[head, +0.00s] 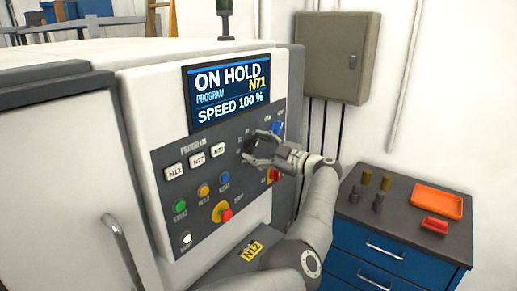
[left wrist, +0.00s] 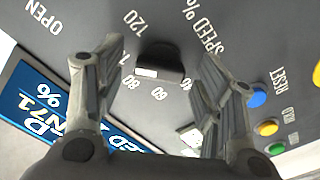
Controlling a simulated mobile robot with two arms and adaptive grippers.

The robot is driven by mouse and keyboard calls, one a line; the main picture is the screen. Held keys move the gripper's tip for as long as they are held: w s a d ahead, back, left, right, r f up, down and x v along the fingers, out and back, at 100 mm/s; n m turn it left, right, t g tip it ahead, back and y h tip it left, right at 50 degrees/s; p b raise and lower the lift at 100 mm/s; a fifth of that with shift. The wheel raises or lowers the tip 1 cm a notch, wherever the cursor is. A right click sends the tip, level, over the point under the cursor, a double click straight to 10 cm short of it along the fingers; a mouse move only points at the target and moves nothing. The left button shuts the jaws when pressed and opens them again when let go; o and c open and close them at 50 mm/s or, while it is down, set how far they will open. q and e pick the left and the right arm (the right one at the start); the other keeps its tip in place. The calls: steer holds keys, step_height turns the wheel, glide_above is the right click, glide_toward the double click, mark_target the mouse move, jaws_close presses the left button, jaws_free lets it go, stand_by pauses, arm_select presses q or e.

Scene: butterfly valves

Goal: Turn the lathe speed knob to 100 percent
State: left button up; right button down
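The dark speed knob (left wrist: 160,62), with a white mark on its face, sits on the grey panel under the label SPEED %. Numbers such as 120, 80, 60 and 40 ring it. My left gripper (head: 253,147) is at the panel in the head view. In the left wrist view its two fingers stand open on either side of the knob, with visible gaps. The number beside the knob at the left is partly hidden by a finger. The screen (head: 229,91) reads ON HOLD, N71 and SPEED 100 %. My right gripper is not in view.
Program buttons (head: 197,160), coloured buttons and a red stop button (head: 226,214) lie left of my gripper. A blue switch (head: 277,129) is above it. A blue cabinet (head: 400,250) with an orange tray (head: 437,200) stands at the right.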

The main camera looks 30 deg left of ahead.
arm_select(q)
steer(key=shift+d, duration=0.1)
steer(key=d, duration=0.7)
steer(key=shift+s+d, duration=0.15)
steer(key=shift+s, duration=0.15)
stand_by(0.3)
